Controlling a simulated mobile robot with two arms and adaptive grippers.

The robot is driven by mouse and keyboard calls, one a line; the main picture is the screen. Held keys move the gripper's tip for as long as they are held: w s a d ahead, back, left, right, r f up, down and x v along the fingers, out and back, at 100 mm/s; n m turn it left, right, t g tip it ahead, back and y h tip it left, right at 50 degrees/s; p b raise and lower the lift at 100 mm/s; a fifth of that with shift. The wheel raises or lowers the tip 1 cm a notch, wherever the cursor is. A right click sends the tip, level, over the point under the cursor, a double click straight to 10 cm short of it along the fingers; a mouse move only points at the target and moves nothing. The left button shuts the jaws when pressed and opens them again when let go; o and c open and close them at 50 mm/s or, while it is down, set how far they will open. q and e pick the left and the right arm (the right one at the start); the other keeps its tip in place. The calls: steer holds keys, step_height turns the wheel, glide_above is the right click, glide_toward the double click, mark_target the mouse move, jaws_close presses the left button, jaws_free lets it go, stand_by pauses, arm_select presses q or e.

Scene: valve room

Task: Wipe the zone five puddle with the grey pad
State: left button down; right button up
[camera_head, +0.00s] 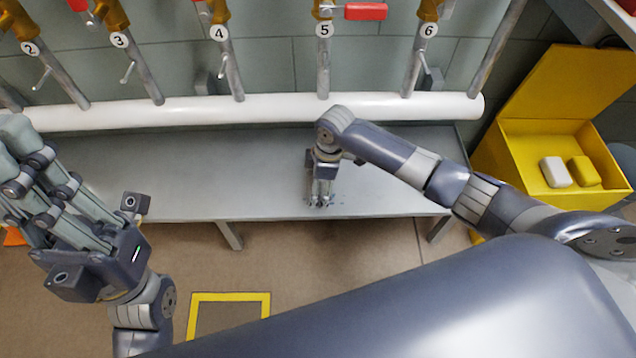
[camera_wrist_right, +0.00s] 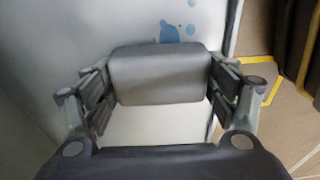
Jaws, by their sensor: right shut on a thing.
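The grey pad (camera_wrist_right: 158,76) is held between the two fingers of my right gripper (camera_wrist_right: 162,85) in the right wrist view. In the head view my right gripper (camera_head: 320,198) points down at the bench top, below the pipe numbered 5, and the pad is hard to make out there. The blue puddle (camera_wrist_right: 169,33) shows as a few splashes just beyond the pad's far edge; part may be hidden under the pad. Whether the pad touches the bench cannot be told. My left gripper (camera_head: 20,185) is at the left, in front of the bench, its fingers spread and empty.
The grey metal bench (camera_head: 180,180) runs below a white horizontal pipe (camera_head: 270,108) and numbered vertical pipes. An open yellow box (camera_head: 520,175) at the right holds a white pad (camera_head: 555,172) and a yellow pad (camera_head: 584,171). A yellow square (camera_head: 230,297) marks the floor.

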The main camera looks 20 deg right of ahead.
steer(key=shift+f, duration=0.3)
